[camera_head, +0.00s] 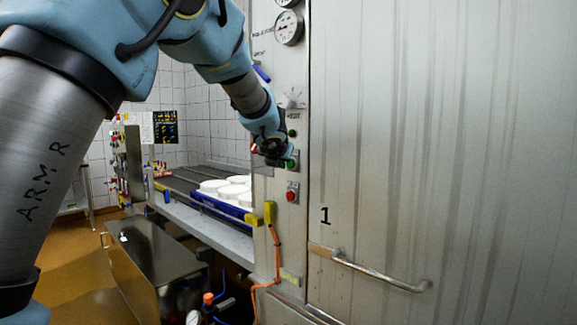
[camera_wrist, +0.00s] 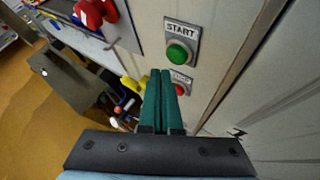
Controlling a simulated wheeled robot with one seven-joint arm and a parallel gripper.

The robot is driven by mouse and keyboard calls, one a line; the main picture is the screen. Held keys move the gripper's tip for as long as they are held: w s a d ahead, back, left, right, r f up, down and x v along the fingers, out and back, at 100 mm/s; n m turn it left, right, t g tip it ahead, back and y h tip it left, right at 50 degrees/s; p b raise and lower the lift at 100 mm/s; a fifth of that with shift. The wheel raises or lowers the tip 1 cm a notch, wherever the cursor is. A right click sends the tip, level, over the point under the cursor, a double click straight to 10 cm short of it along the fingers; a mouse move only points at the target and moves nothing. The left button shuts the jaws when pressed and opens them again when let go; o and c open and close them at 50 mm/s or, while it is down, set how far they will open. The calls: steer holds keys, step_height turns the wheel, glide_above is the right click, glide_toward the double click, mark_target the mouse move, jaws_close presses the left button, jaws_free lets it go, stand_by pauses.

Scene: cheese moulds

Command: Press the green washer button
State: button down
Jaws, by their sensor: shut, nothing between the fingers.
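The green button (camera_wrist: 179,54) sits on a plate labelled START in the wrist view, on the metal panel. In the head view the green button (camera_head: 292,163) shows just right of my gripper (camera_head: 280,152). A red button (camera_wrist: 180,89) lies below it, partly hidden behind my fingers; it also shows in the head view (camera_head: 291,195). My gripper (camera_wrist: 161,74) is shut and empty, its green fingers together. In the wrist view the fingertips appear below and left of the green button. I cannot tell whether they touch the panel.
A large metal door (camera_head: 440,130) with a bar handle (camera_head: 380,276) fills the right. White round moulds (camera_head: 228,188) lie on a conveyor at left. A metal box (camera_head: 155,265) stands on the floor. Gauges (camera_head: 289,27) and an orange cable (camera_head: 275,255) are on the panel.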

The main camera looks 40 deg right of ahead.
stand_by(0.6)
steer(key=shift+w+d+p, duration=0.35)
steer(key=shift+d+p, duration=0.2)
steer(key=shift+d, duration=0.15)
steer(key=shift+d+p, duration=0.3)
steer(key=shift+d, duration=0.15)
stand_by(0.6)
steer(key=shift+a, duration=0.1)
steer(key=shift+s+a+b, duration=0.1)
steer(key=shift+a+b, duration=0.4)
steer(key=shift+a, duration=0.25)
steer(key=shift+s+a+b, duration=0.25)
steer(key=shift+a+b, duration=0.35)
steer(key=shift+a, duration=0.65)
steer(key=shift+s+a+b, duration=0.25)
steer(key=shift+a+b, duration=0.3)
steer(key=shift+a, duration=0.7)
